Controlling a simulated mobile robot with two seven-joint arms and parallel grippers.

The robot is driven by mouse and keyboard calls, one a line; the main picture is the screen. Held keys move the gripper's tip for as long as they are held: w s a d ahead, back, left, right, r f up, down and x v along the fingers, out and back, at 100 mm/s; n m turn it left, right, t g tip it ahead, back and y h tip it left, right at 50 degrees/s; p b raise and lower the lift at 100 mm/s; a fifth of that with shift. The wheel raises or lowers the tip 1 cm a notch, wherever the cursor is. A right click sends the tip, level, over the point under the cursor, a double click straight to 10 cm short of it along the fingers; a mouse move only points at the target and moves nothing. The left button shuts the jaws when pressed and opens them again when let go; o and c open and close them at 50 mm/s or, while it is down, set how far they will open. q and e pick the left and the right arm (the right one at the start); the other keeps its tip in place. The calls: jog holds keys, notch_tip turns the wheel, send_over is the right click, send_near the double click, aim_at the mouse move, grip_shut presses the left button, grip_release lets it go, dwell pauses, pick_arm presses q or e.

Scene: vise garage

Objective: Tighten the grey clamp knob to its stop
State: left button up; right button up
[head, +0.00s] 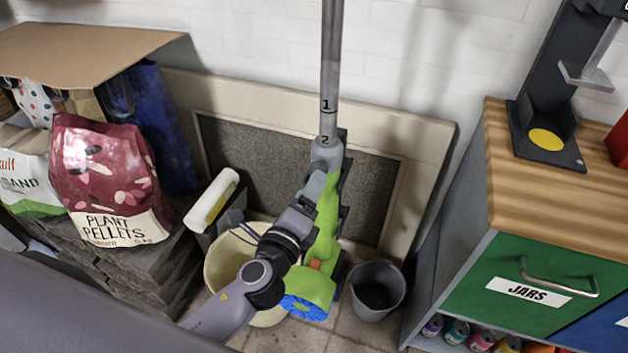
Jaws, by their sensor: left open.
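A grey pole (331,60) marked 1 and 2 stands upright and runs down into a grey collar (326,154) on top of a green body (328,215). A blue ribbed disc (304,307) is at the bottom of the green body. My left gripper (314,190) is open at the upper left side of the green body, just below the collar. A small light-grey piece shows at its tips; I cannot tell whether it is the clamp knob or a finger, nor whether they touch. My right gripper is out of view.
A cream bucket (222,268) stands behind my left arm, and a dark grey bucket (377,290) stands to the right. A cabinet with a green drawer (560,285) stands at right. A framed panel (235,150) leans on the wall.

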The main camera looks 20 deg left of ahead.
pick_arm(q)
jog(key=shift+s, duration=1.15)
jog(key=s+a+f+n+g+p, duration=0.1)
jog(key=s+a+f+n+g, duration=0.1)
jog(key=s+f+n, duration=0.5)
jog(key=s+a+f+n+g+h+p, duration=0.1)
jog(key=s+f+n+g, duration=0.4)
jog(key=n, duration=0.9)
jog(key=s+a+f, duration=0.1)
jog(key=s+f, duration=0.2)
jog(key=s, duration=0.1)
jog(key=shift+s+a+n+h, duration=0.15)
jog(key=shift+a+n+h, duration=0.15)
jog(key=shift+a, duration=0.1)
